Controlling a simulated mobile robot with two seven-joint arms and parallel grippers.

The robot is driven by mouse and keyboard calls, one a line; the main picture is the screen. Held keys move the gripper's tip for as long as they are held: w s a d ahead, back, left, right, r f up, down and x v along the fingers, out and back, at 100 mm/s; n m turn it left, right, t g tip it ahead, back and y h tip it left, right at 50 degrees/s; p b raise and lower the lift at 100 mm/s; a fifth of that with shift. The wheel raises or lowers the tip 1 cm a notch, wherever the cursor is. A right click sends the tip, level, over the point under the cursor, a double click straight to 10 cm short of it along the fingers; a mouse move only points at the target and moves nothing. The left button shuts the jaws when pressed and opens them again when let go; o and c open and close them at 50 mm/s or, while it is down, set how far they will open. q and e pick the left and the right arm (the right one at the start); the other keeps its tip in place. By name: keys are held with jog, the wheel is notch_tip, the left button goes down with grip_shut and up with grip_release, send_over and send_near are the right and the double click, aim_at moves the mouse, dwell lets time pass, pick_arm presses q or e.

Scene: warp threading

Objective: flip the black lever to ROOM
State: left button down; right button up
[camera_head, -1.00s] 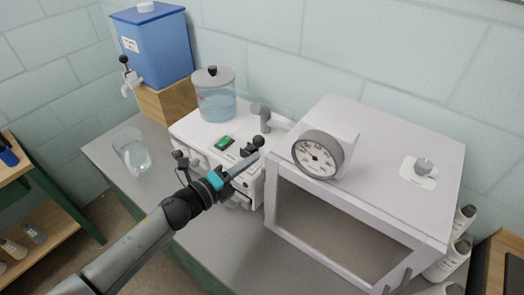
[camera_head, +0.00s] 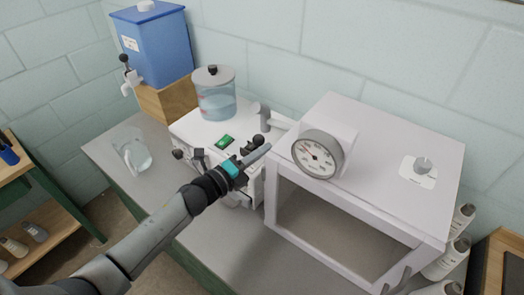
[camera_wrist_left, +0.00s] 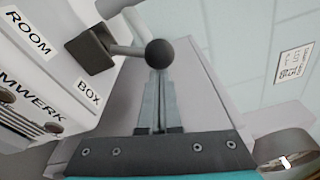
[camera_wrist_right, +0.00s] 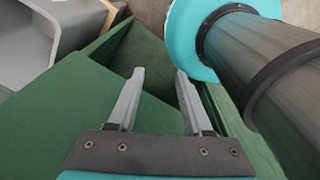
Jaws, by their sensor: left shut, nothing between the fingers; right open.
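The black lever (camera_wrist_left: 160,53) has a round knob on a thin rod that comes out of a dark block on the white machine (camera_head: 195,127). In the left wrist view the ROOM label (camera_wrist_left: 28,32) and the BOX label (camera_wrist_left: 88,92) are on the white panel beside it. My left gripper (camera_head: 268,148) is shut and empty. In the left wrist view its fingertips (camera_wrist_left: 158,76) are right at the knob, partly covered by it; I cannot tell whether they touch. My right gripper (camera_wrist_right: 159,73) is open and empty, away from the lever, above green surfaces.
A white box with a dial gauge (camera_head: 318,154) stands close to the right of my left gripper. A water jar (camera_head: 215,100) and a grey spout (camera_head: 264,116) are behind it. A glass beaker (camera_head: 132,155) stands at the left on the grey bench.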

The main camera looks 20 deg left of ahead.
aim_at(255, 137)
pick_arm(q)
jog(key=shift+w+a+r+n, duration=0.15)
jog(key=shift+a+r+n, duration=0.2)
jog(key=shift+n, duration=0.35)
jog(key=shift+w+a+r+n+p, duration=0.15)
jog(key=shift+a+r+n+p, duration=0.25)
jog(key=shift+n, duration=0.4)
jog(key=shift+w+a+r+n+t, duration=0.2)
jog(key=shift+a+n, duration=0.2)
jog(key=shift+n, duration=0.2)
jog(key=shift+w+a+r+n+t, duration=0.1)
jog(key=shift+a+r+n, duration=0.1)
jog(key=shift+a+n, duration=0.3)
jog(key=n, duration=0.1)
jog(key=a+n, duration=0.1)
jog(key=n, duration=0.1)
jog(key=shift+w+a+r+t, duration=0.1)
jog(key=shift+w+r+t, duration=0.1)
jog(key=shift+t, duration=0.1)
jog(key=shift+w+a+n+b, duration=0.3)
jog(key=shift+a+n, duration=0.35)
jog(key=shift+n, duration=0.45)
jog(key=shift+a+n, duration=0.15)
jog(key=shift+n, duration=0.15)
jog(key=shift+w+a, duration=0.1)
jog(key=shift+a, duration=0.25)
